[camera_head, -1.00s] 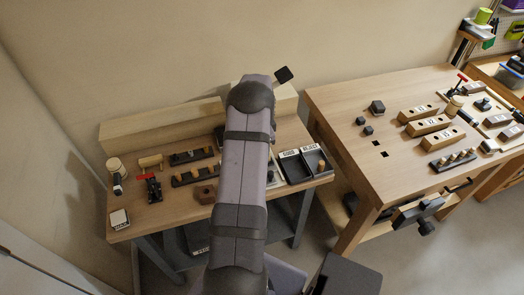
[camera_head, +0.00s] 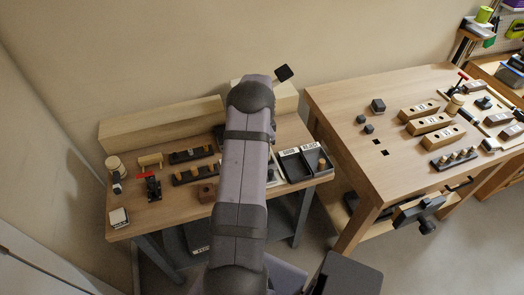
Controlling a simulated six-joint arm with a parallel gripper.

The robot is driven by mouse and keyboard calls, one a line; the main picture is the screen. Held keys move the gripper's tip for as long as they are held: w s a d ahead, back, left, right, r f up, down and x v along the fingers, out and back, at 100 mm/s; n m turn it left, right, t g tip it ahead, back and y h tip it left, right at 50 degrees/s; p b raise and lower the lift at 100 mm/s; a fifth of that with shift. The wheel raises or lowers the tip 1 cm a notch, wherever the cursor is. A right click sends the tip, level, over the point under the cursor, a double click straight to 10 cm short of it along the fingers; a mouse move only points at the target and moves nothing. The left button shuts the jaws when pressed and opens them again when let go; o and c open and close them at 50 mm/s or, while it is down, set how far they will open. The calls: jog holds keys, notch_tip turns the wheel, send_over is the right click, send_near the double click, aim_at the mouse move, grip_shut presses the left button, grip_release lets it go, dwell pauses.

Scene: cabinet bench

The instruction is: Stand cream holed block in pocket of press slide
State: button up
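My arm covers the middle of the left bench, and my gripper is hidden behind it. I cannot make out a cream holed block for certain. A small pale-topped block (camera_head: 119,217) lies at the left bench's front left corner, but I cannot see a hole in it.
The left bench (camera_head: 160,212) holds a red-handled clamp (camera_head: 150,186), a small tan block (camera_head: 150,160), dark peg racks (camera_head: 192,155) and black trays (camera_head: 294,167). A raised wooden ledge (camera_head: 165,122) runs along its back.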

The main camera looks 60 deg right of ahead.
jog(key=shift+a+f, duration=0.1)
jog(key=shift+f, duration=0.1)
dwell(0.4)
jog(key=o, duration=1.1)
jog(key=shift+f, duration=0.1)
jog(key=shift+o, duration=0.4)
jog(key=shift+s+a, duration=0.1)
jog(key=shift+a, duration=0.05)
jog(key=shift+r+p, duration=0.35)
jog(key=shift+r, duration=0.25)
jog(key=shift+d+r+p, duration=0.2)
jog(key=shift+r+p, duration=1.75)
jog(key=shift+r, duration=1.15)
jog(key=shift+w, duration=0.2)
